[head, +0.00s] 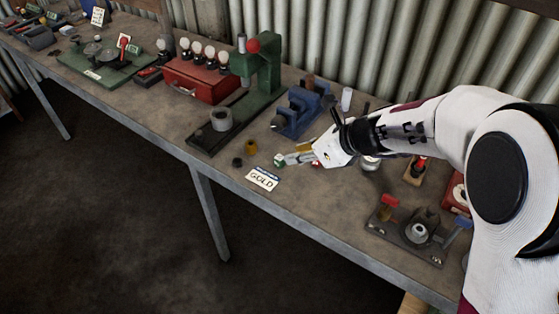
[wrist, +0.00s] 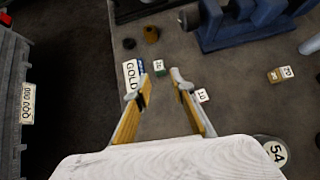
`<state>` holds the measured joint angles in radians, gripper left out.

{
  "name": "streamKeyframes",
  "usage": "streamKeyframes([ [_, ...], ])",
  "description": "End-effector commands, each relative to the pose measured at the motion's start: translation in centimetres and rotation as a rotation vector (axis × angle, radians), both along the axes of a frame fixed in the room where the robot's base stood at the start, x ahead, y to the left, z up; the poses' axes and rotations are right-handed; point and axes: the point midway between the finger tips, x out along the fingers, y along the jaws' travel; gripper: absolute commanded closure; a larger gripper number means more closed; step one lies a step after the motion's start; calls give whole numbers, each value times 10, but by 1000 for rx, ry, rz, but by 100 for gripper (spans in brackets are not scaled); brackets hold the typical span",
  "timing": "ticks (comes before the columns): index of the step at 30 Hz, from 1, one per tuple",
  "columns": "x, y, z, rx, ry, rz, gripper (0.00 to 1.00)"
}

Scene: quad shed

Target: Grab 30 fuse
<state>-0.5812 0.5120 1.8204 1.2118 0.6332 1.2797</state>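A small green block fuse (wrist: 159,66) with a light label lies on the bench; its marking looks like 30 but is too small to read surely. It also shows in the head view (head: 279,161). My gripper (wrist: 157,86) is open, with nothing between its fingertips, and the green fuse lies just beyond them. In the head view my gripper (head: 289,160) is low over the bench beside the green fuse. A fuse with a white label (wrist: 202,95), seemingly 10, lies right of the right finger. A tan fuse (wrist: 279,75) lies farther right.
A GOLD card (head: 263,179) lies near the front edge, by the left finger. A dark cap (head: 237,162) and a brown cap (head: 251,147) lie left. A blue vise-like tool (head: 297,112) and green press (head: 262,78) stand behind. A base with fittings (head: 408,238) is right.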

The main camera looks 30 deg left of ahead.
Motion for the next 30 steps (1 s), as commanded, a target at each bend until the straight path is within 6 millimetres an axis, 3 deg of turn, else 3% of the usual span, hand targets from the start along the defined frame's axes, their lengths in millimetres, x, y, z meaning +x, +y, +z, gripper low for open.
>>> streamKeyframes([
  [9, 1, 15, -15, 0, 0, 1, 76],
  [23, 1, 18, -19, -1, 0, 1, 76],
  [30, 1, 29, -35, -3, 2, 1, 76],
])
